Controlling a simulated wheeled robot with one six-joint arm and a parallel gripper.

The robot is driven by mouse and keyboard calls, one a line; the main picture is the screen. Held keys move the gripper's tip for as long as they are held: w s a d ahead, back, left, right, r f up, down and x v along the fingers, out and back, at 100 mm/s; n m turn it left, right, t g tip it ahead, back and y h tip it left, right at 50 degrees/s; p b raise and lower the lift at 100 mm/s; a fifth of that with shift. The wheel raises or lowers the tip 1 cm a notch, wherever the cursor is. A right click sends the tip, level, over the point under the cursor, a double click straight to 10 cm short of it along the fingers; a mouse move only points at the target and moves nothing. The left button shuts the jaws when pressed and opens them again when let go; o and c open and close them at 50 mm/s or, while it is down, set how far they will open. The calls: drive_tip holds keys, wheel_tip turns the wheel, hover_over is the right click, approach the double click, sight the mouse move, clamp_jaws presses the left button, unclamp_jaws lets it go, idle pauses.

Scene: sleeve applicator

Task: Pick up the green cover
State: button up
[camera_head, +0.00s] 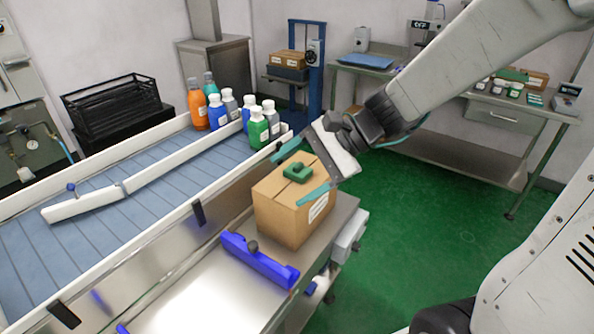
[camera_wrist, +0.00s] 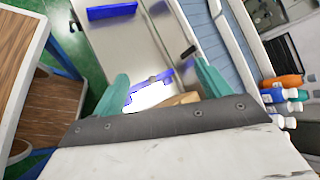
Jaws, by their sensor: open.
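The green cover (camera_head: 297,173) is a small C-shaped piece lying on top of a cardboard box (camera_head: 283,221). My gripper (camera_head: 287,181) is open, its two teal fingers spread at the top of the box. In the head view one finger shows on each side of the cover; I cannot tell whether either touches it. In the wrist view the open fingers (camera_wrist: 163,85) show with an edge of the cardboard box (camera_wrist: 182,99) between them. The cover is hidden there.
The box stands at the end of a steel table with a blue bar (camera_head: 260,259) in front. A conveyor (camera_head: 130,187) with white guide rails runs at left, with several bottles (camera_head: 258,128) at its far end. Workbenches (camera_head: 505,114) stand behind. Green floor is open at right.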

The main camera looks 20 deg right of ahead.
drive_tip(key=w+d+f+m+t+y, duration=0.1)
drive_tip(key=w+d+f+m+t, duration=0.25)
drive_tip(key=w+m, duration=0.45)
drive_tip(key=m+t+h, duration=0.3)
drive_tip(key=m+t, duration=0.2)
drive_tip(key=m, duration=0.4)
approach(300, 167)
drive_tip(key=x, duration=0.5)
drive_tip(key=shift+a, duration=0.1)
drive_tip(key=shift+w+f+h, duration=0.3)
drive_tip(key=x, duration=0.7)
drive_tip(key=shift+a, duration=0.15)
drive_tip(key=shift+r, duration=0.1)
drive_tip(key=c, duration=1.1)
